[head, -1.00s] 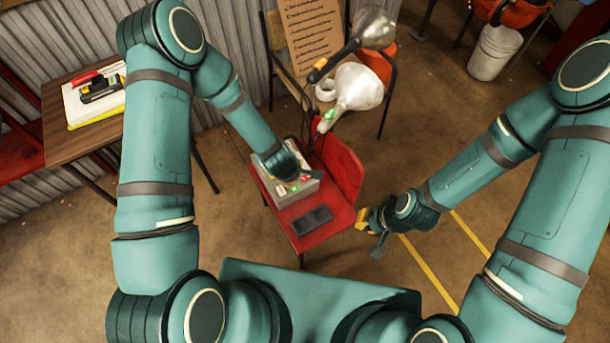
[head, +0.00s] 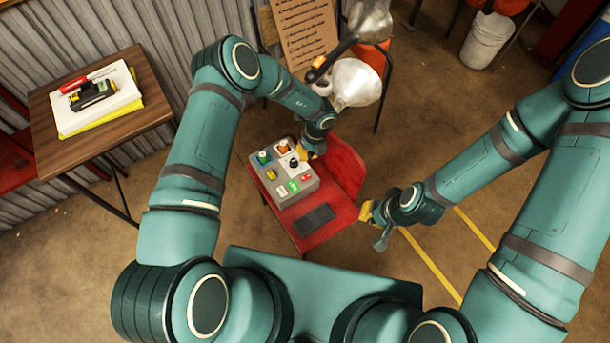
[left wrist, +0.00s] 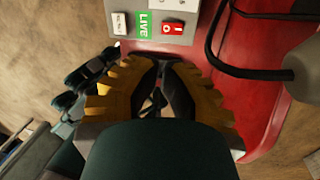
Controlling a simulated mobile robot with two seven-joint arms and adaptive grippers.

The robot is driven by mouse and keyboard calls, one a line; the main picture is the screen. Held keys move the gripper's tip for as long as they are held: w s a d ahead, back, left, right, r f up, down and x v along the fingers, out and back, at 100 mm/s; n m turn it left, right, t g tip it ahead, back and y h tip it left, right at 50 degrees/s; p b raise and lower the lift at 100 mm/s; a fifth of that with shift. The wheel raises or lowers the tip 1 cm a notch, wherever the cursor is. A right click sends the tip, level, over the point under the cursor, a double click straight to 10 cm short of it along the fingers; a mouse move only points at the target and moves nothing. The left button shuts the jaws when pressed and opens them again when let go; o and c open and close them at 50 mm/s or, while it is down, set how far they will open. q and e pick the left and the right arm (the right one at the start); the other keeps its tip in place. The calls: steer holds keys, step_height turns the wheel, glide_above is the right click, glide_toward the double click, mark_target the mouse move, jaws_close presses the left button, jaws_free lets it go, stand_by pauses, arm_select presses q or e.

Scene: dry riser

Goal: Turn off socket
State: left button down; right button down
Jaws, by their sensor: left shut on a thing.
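The socket box (head: 270,177) is a grey panel on a red chair, with coloured knobs, buttons and labels on its top face. In the left wrist view, the red rocker switch (left wrist: 172,28) marked O and I sits beside a green LIVE label (left wrist: 143,24). My left gripper (head: 305,153) is at the box's far right edge. In the left wrist view its yellow-padded fingers (left wrist: 165,68) are close together below the rocker switch; what they hold cannot be made out. My right gripper (head: 368,211) is apart from the box, right of the chair; its opening is unclear.
The red chair (head: 344,168) also carries a dark flat pad (head: 314,219). A lamp (head: 356,84) stands behind it, and a black cable (left wrist: 220,68) runs beside the box. A wooden table (head: 149,92) is at the left. Floor at the right is mostly clear.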

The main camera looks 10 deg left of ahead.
mark_target(303, 180)
arm_select(q)
steer(key=shift+d+f+n, duration=0.1)
steer(key=shift+d+n, duration=0.3)
steer(key=shift+n, duration=0.3)
steer(key=f+b, duration=0.1)
steer(key=f, duration=0.3)
steer(key=s+a+f+b, duration=0.1)
steer(key=f, duration=0.4)
steer(key=a+f+b, duration=0.1)
steer(key=f, duration=0.3)
steer(key=shift+s+f, duration=0.4)
